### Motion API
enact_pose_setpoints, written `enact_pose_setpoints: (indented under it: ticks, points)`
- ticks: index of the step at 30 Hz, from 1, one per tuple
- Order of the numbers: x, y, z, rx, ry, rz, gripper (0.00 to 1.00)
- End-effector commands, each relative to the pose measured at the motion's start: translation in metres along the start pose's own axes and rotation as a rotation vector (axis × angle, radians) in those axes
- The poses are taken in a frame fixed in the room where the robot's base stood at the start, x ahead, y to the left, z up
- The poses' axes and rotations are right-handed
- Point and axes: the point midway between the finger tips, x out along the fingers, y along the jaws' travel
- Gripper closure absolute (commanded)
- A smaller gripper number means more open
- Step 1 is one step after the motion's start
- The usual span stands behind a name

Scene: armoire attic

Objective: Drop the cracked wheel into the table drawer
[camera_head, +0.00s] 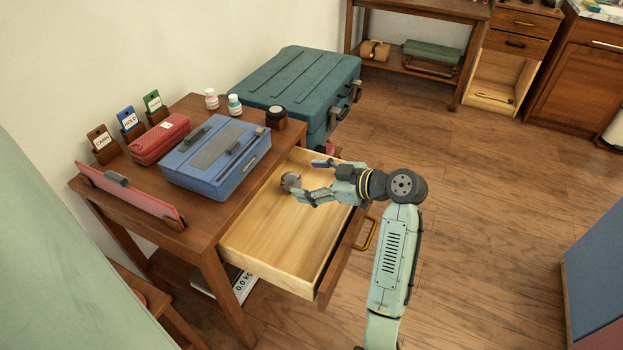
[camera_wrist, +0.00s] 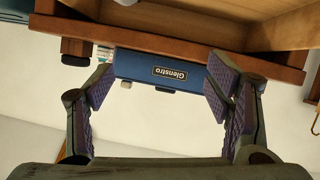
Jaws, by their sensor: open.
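My gripper (camera_head: 311,180) is open above the pulled-out table drawer (camera_head: 290,235), its fingers pointing left toward the table. The wrist view shows the fingers spread with nothing between them. A round grey-brown piece (camera_head: 290,181), which looks like the cracked wheel, shows just left of the fingertips, against the drawer's inner left part. I cannot tell whether it rests on the drawer floor or is above it. It is not visible in the wrist view. The rest of the drawer floor I can see is bare pale wood.
On the table stand a blue case (camera_head: 215,155), a red case (camera_head: 160,138), a red clipboard (camera_head: 130,193), tagged holders, small bottles and a dark round item (camera_head: 276,116). A large teal chest (camera_head: 300,85) stands behind. Open floor (camera_head: 480,200) lies to the right.

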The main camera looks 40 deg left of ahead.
Motion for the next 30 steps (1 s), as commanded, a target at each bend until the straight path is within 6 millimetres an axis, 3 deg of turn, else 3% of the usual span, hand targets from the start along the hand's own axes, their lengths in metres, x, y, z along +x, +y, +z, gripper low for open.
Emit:
enact_pose_setpoints:
  ticks: [6,10,21,30]
  points:
    - [-0.001,0.000,0.000,0.000,0.000,0.000,0.27]
    - [-0.012,0.001,0.000,0.001,-0.001,0.004,0.27]
    - [-0.087,0.001,0.000,-0.001,-0.001,0.004,0.27]
    - [-0.119,0.000,0.000,0.000,0.000,0.001,0.27]
